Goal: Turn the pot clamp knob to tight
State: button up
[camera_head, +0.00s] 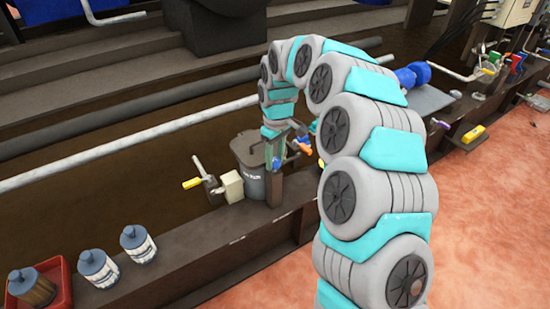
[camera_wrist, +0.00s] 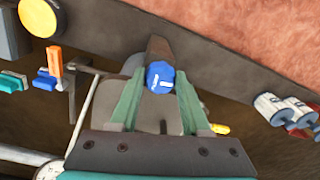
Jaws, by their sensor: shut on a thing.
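The clamp knob (camera_wrist: 160,77) is blue with white marks on its face. In the wrist view it sits at the end of a brown post (camera_wrist: 158,48), between the green fingers of my gripper (camera_wrist: 159,88). The fingers are closed on its sides. In the head view my gripper (camera_head: 275,152) points down at the front of the dark grey pot (camera_head: 246,152), above the brown post (camera_head: 275,188). The knob cannot be made out there.
Several blue-capped bottles (camera_head: 138,243) stand at the lower left, one in a red tray (camera_head: 62,290). A lever with a yellow grip (camera_head: 193,183) and a cream block (camera_head: 231,186) are left of the pot. Orange and blue handles (camera_wrist: 54,62) lie left in the wrist view.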

grip_shut()
jog(key=m+b, duration=0.1)
jog(key=m, duration=0.2)
jog(key=shift+m+b, duration=0.6)
jog(key=shift+m, duration=0.9)
jog(key=o, duration=1.1)
grip_release()
